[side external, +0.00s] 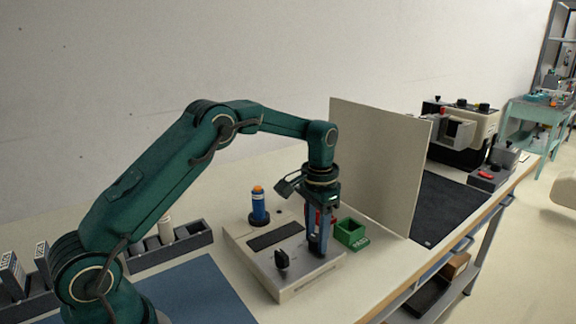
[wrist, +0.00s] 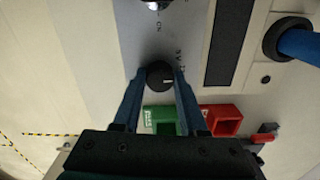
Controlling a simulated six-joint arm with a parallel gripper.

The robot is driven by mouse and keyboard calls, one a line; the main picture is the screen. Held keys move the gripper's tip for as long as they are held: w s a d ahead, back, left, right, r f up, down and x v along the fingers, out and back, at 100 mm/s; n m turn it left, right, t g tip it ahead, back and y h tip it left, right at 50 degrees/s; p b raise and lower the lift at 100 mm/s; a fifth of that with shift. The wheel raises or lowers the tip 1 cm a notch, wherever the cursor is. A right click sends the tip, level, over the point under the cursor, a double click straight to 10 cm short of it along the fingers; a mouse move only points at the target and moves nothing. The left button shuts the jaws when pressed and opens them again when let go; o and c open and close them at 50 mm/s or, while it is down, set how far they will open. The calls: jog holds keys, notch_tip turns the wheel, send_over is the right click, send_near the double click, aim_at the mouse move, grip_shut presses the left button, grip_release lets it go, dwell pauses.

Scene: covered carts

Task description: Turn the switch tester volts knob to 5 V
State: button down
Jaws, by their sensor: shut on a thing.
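The switch tester (side external: 290,284) is a pale box on the bench with a dark strip on top. Its volts knob (wrist: 159,75) is small, round and black, with a white mark on its face pointing right in the wrist view. Partly legible lettering (wrist: 180,60) beside it seems to include "5 V". My gripper (side external: 318,250) points straight down over the tester's right part. In the wrist view its two blue fingers (wrist: 160,78) are shut on the knob, one on each side. In the side view the gripper hides the knob.
A blue cylinder with an orange top (side external: 259,206) stands behind. A green bin (side external: 352,233) is right of the gripper; a red bin (wrist: 222,120) shows in the wrist view. A tall pale panel (side external: 375,165) stands behind.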

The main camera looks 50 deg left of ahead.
aim_at(316, 238)
jog(key=n, duration=0.4)
jog(key=shift+n, duration=2)
jog(key=shift+r, duration=0.1)
jog(key=shift+c, duration=2.2)
grip_release()
jog(key=shift+r, duration=2.55)
